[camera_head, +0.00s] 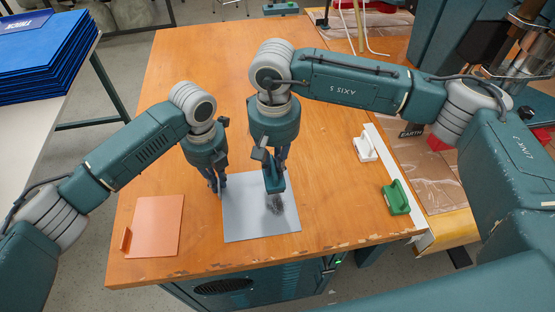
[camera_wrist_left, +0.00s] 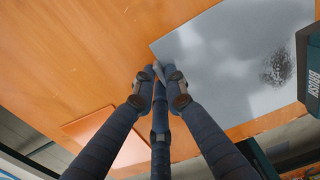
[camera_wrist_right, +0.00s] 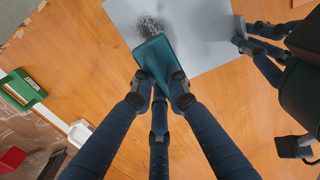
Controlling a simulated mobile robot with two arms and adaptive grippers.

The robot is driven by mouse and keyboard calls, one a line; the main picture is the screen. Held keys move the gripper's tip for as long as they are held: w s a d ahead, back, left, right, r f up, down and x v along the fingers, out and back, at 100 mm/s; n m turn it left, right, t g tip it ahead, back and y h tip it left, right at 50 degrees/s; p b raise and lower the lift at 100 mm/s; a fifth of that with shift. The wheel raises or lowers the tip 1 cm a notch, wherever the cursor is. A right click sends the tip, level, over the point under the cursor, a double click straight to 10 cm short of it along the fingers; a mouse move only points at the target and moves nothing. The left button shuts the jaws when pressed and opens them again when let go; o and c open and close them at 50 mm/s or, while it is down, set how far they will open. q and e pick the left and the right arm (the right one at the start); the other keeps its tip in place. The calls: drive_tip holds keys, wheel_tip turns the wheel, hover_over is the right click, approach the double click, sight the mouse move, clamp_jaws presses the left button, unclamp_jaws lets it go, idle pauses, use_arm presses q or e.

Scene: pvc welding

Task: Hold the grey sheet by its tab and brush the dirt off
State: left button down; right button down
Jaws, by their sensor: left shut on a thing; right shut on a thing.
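The grey sheet (camera_head: 250,225) lies flat on the wooden table, with a dark patch of dirt (camera_head: 276,207) right of its middle. The dirt also shows in the left wrist view (camera_wrist_left: 277,68) and the right wrist view (camera_wrist_right: 150,27). My left gripper (camera_head: 218,190) is shut at the sheet's left edge, on its tab, which the fingers mostly hide. My right gripper (camera_head: 273,165) is shut on a teal brush (camera_head: 274,180), seen also in the right wrist view (camera_wrist_right: 157,58). The brush is over the sheet, right at the dirt; whether it touches the sheet is unclear.
An orange sheet (camera_head: 157,227) with a tab lies at the table's left front. A white tabbed piece (camera_head: 365,149) and a green one (camera_head: 397,198) stand at the right by a white strip. Blue stacked sheets (camera_head: 45,60) are at far left. The table behind the grippers is clear.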

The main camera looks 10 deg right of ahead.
use_arm(q)
drive_tip(key=shift+a+f, duration=0.1)
use_arm(e)
wheel_tip(320, 180, down, 5)
drive_tip(key=shift+s+f, duration=0.2)
drive_tip(key=shift+s, duration=0.1)
drive_tip(key=shift+s+a, duration=0.1)
drive_tip(key=shift+s, duration=3.65)
drive_tip(key=shift+w, duration=3.95)
drive_tip(key=shift+w+r, duration=0.1)
drive_tip(key=shift+w, duration=0.1)
drive_tip(key=shift+s+r, duration=0.1)
drive_tip(key=shift+r, duration=3.85)
use_arm(q)
drive_tip(key=c, duration=1.7)
unclamp_jaws()
